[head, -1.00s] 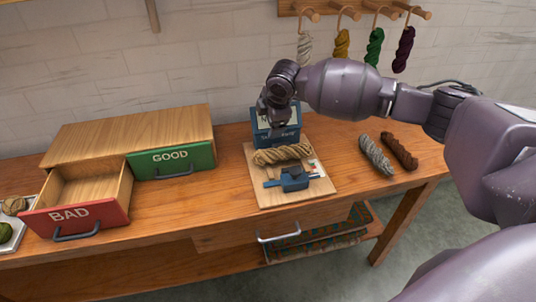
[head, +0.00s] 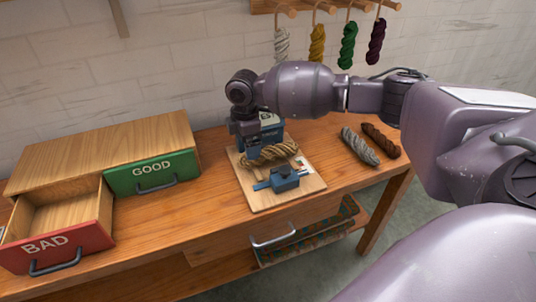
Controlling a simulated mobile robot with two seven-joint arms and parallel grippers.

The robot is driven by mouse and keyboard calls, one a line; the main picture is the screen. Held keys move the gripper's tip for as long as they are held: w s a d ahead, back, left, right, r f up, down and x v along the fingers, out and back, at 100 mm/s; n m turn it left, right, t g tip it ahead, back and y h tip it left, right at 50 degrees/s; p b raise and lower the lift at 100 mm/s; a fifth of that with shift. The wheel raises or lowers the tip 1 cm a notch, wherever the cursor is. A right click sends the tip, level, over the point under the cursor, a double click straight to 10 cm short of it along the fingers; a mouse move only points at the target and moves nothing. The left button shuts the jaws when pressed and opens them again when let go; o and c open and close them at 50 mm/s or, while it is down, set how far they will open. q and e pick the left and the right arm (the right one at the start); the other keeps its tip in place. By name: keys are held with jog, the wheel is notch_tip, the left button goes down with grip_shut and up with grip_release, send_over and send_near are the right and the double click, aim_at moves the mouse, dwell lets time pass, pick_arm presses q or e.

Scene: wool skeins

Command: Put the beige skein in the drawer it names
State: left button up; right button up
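The beige skein (head: 270,154) lies across a wooden board (head: 300,190) on the table, in front of a blue box-like device (head: 270,130) and behind a small blue block (head: 285,178). My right gripper (head: 248,144) is at the left end of the skein, close above or beside it; its fingers are small and dark, and I cannot tell if they touch it. The red BAD drawer (head: 58,248) at the left stands open and its visible inside is empty. The green GOOD drawer (head: 152,172) is shut. My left gripper is not in view.
A grey skein (head: 360,147) and a brown skein (head: 381,140) lie right of the board. Several skeins hang from a peg rail (head: 325,6) on the wall. The tabletop between drawers and board is clear.

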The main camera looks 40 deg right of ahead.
jog(key=f, duration=0.3)
jog(key=f+b, duration=0.1)
jog(key=f, duration=0.1)
jog(key=shift+s+a, duration=0.1)
jog(key=shift+s, duration=0.15)
jog(key=c, duration=1.1)
